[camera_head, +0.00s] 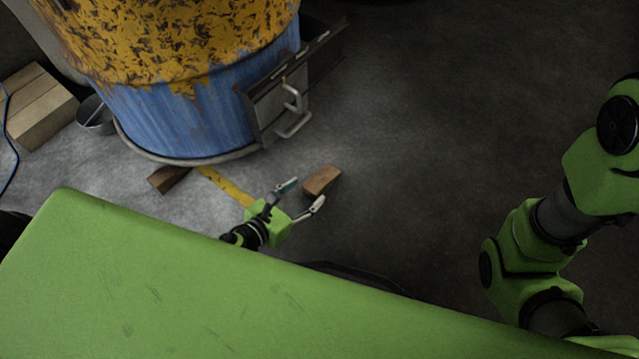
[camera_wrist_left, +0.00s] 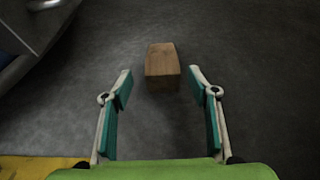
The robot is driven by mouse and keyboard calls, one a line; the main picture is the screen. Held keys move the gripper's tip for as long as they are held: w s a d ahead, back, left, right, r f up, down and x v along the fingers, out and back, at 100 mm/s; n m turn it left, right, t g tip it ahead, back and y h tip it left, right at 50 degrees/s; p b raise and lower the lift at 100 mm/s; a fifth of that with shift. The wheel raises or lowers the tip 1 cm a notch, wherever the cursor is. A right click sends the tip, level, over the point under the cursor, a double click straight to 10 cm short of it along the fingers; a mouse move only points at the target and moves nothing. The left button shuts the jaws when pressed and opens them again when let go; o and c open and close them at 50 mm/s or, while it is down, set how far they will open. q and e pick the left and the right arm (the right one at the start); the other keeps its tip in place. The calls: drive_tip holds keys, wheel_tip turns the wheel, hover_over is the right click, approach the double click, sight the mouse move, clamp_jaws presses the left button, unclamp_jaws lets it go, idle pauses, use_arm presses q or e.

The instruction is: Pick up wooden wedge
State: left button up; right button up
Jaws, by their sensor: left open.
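The wooden wedge (camera_head: 322,181) lies on the dark floor in front of the barrel oven, just beyond my left gripper. My left gripper (camera_head: 305,196) is open and empty, with its fingers pointing toward the wedge. In the left wrist view the wedge (camera_wrist_left: 162,66) sits ahead of the two fingertips, roughly centred between them. The left gripper (camera_wrist_left: 160,83) also shows there with its teal pads spread apart. No contact with the wedge is visible. My right arm shows at the right of the head view, but its gripper is out of view.
The blue and yellow barrel oven (camera_head: 185,125) stands behind, with a metal handle (camera_head: 294,112) on its side. Another wooden piece (camera_head: 169,178) lies by its base. A wooden block (camera_head: 42,105) and metal bucket (camera_head: 94,115) are at the left. The floor right of the wedge is clear.

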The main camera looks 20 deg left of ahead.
sight(316, 185)
use_arm(q)
drive_tip(key=shift+b+x, duration=1.05)
drive_tip(key=shift+x, duration=1.65)
drive_tip(key=shift+d+r, duration=0.15)
drive_tip(key=shift+r, duration=0.05)
drive_tip(key=shift+c, duration=0.3)
drive_tip(key=c, duration=1.2)
